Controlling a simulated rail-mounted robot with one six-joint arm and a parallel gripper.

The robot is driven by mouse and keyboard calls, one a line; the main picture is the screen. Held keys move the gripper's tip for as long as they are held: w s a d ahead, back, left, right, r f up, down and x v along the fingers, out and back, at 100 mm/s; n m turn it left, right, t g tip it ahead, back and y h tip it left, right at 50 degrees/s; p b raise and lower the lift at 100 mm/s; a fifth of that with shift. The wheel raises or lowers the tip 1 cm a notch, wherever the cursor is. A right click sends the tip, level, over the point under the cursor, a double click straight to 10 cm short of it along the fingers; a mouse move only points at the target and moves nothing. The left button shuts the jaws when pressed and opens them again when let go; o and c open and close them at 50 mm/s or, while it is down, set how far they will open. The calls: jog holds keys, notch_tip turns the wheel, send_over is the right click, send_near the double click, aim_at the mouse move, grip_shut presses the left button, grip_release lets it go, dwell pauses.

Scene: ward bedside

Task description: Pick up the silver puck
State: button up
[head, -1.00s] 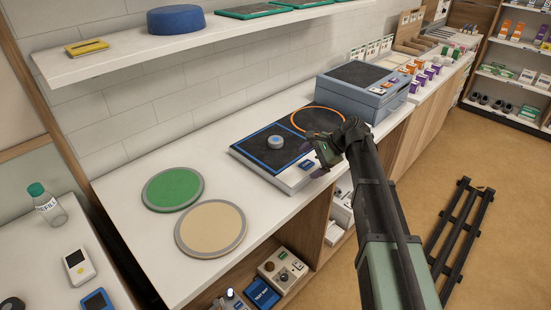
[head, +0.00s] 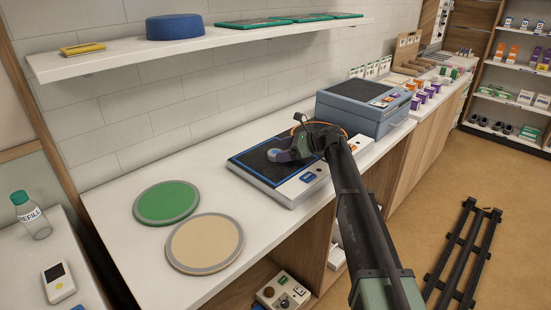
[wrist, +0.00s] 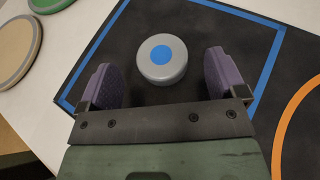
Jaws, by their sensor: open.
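The silver puck (wrist: 162,59) is a short grey disc with a blue dot on top. It sits on the dark pad inside the blue square outline of a flat two-zone device (head: 250,160) on the counter. My gripper (wrist: 163,78) is open, its two purple fingers apart, with the puck just ahead of and between the fingertips in the wrist view. The fingers do not visibly touch it. In the head view my gripper (head: 285,153) is over the device beside the puck (head: 273,154), which it partly hides.
A blue-grey box (head: 362,108) stands behind the device to the right. A green disc (head: 167,202) and a beige disc (head: 205,243) lie on the white counter (head: 125,247) to the left. A shelf (head: 200,45) hangs above the counter.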

aim_at(274, 152)
jog(key=x, duration=0.3)
jog(key=shift+a+f+b, duration=0.15)
jog(key=shift+a+b, duration=0.05)
jog(key=shift+b, duration=0.2)
jog(key=c, duration=1.3)
jog(key=shift+r, duration=0.2)
